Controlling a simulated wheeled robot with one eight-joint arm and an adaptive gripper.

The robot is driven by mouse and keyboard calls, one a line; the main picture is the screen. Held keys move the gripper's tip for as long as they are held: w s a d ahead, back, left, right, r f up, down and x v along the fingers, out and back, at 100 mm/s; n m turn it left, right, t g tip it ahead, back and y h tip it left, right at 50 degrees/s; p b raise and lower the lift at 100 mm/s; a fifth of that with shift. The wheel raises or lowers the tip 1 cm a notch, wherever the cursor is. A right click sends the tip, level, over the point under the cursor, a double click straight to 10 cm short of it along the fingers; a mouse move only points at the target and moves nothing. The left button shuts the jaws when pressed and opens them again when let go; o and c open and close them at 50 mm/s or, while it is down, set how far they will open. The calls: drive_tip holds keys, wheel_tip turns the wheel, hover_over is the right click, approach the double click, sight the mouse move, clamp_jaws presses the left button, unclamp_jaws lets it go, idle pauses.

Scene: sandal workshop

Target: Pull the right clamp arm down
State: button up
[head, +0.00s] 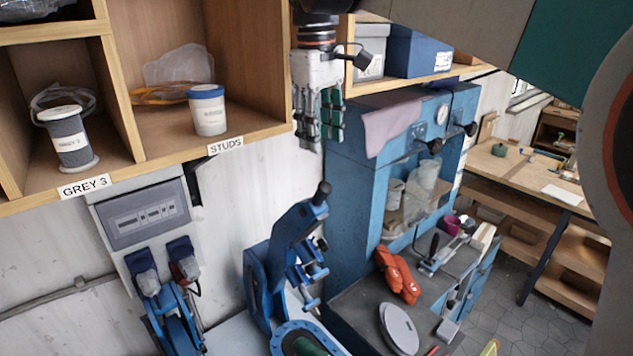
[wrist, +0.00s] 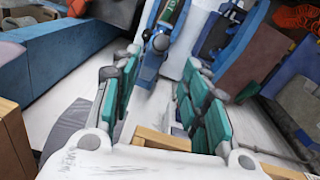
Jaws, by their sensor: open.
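A blue clamp arm (head: 297,225) with a black knob (head: 322,190) stands raised and tilted up to the right, at the lower middle of the head view. It is the only raised clamp arm I can make out. It rises from a blue fixture (head: 258,283) with a round blue ring (head: 303,336) around a green part, cut off below. My gripper (head: 320,143) hangs above the knob, apart from it, fingers pointing down. In the wrist view my gripper (wrist: 162,62) is open and empty, and the black knob (wrist: 160,42) shows beyond and between the teal-padded fingers.
A wooden shelf (head: 235,145) with a grey spool (head: 68,138) and a studs tub (head: 208,110) is left of my gripper. A blue cabinet (head: 350,165) stands close on the right. Its bench holds an orange-red object (head: 398,275) and a round plate (head: 398,328).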

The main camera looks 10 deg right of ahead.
sight(322, 183)
drive_tip(key=f, duration=0.4)
drive_tip(key=f+p, duration=0.1)
drive_tip(key=f, duration=0.8)
drive_tip(key=shift+w+d+f+p, duration=0.2)
drive_tip(key=shift+w+d+p, duration=0.1)
drive_tip(key=shift+w+p, duration=0.1)
drive_tip(key=shift+c, duration=0.5)
clamp_jaws()
